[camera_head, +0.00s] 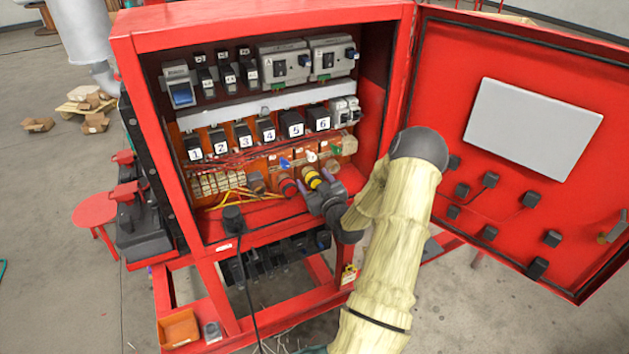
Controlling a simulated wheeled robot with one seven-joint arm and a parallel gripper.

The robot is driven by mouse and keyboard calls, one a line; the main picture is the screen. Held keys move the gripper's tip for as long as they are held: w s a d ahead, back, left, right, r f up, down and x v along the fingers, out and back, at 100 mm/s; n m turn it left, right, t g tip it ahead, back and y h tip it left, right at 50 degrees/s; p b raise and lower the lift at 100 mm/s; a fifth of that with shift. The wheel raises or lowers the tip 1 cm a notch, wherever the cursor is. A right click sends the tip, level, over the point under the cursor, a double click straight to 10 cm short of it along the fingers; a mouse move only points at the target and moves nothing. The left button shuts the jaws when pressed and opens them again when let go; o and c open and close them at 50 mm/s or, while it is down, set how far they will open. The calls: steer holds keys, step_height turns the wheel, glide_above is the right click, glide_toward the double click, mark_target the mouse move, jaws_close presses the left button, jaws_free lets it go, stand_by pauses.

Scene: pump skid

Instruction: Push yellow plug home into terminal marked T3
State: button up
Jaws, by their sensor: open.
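The yellow plug (311,176) is in the lower right of the open red cabinet, at the row of terminals along the bottom panel. My gripper (316,184) is open, with its fingertips close to the yellow plug, one on each side. I cannot tell whether they touch it. A red plug (287,187) sits just left of the yellow one. The T3 mark is too small to read, and the terminal behind the yellow plug is hidden, so how deep the plug sits cannot be told.
Numbered black blocks (270,131) line the rail above. Yellow and red wires (232,198) run at the lower left, beside a black cable plug (233,219). The cabinet's right wall (402,80) and open door (520,130) flank my arm.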

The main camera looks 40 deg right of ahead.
mark_target(316, 183)
steer(key=c, duration=1.1)
steer(key=shift+o, duration=0.2)
steer(key=shift+s, duration=0.15)
steer(key=shift+b+v, duration=0.65)
steer(key=shift+v, duration=1.45)
